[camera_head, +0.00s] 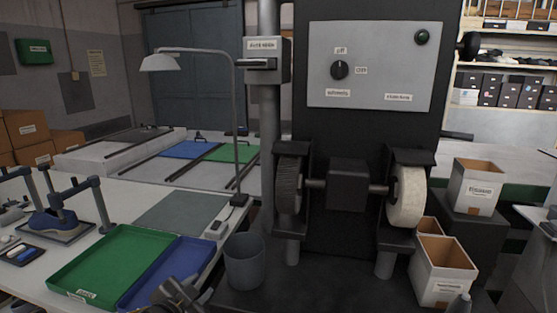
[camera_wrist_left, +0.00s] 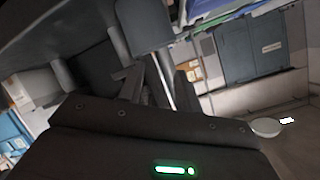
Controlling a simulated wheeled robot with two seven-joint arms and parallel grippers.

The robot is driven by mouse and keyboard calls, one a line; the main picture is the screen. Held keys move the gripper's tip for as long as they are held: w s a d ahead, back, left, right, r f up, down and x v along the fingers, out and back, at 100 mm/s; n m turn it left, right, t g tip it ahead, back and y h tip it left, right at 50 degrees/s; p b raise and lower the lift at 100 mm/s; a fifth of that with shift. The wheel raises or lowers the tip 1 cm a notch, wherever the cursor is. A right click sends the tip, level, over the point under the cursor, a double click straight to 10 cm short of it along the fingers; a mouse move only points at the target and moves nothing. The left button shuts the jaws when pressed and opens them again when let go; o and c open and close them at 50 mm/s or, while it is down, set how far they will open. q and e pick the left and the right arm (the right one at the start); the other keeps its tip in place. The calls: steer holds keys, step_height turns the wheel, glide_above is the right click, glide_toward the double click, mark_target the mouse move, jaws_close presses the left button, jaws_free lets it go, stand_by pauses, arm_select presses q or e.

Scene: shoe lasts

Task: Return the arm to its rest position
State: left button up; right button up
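My left gripper (camera_head: 180,294) shows at the bottom edge of the head view, in front of the blue tray (camera_head: 190,262) and left of the grey bin (camera_head: 245,262). Most of the left arm is outside the picture. In the left wrist view my left gripper (camera_wrist_left: 158,85) has its two dark fingers apart, with background showing between them. I see nothing held in it. The wrist picture is strongly tilted. My right gripper is not in view.
A dark grinding machine (camera_head: 347,185) with a brush wheel and a pale wheel stands at the centre. A green tray (camera_head: 110,262) lies on the table at left, beside a lamp (camera_head: 236,130). White boxes (camera_head: 443,277) stand at right.

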arm_select(q)
steer(key=s+a+f+n+g+y, duration=0.1)
steer(key=s+a+f+n+g, duration=0.15)
steer(key=s+f, duration=0.65)
steer(key=s+a+f+n+g+y, duration=0.1)
steer(key=s+f+n+g, duration=0.4)
steer(key=s, duration=0.7)
steer(key=s+a+f+g+y, duration=0.1)
steer(key=s+a+f+g, duration=0.15)
steer(key=s+f, duration=0.7)
step_height(320, 180, down, 27)
steer(key=s+g, duration=0.1)
steer(key=s, duration=0.2)
steer(key=s+a+f+g, duration=0.1)
steer(key=s+a+f, duration=0.1)
steer(key=s+f, duration=1.1)
steer(key=shift+s+a, duration=0.25)
steer(key=shift+s, duration=0.8)
steer(key=shift+f, duration=0.1)
steer(key=shift+s, duration=0.1)
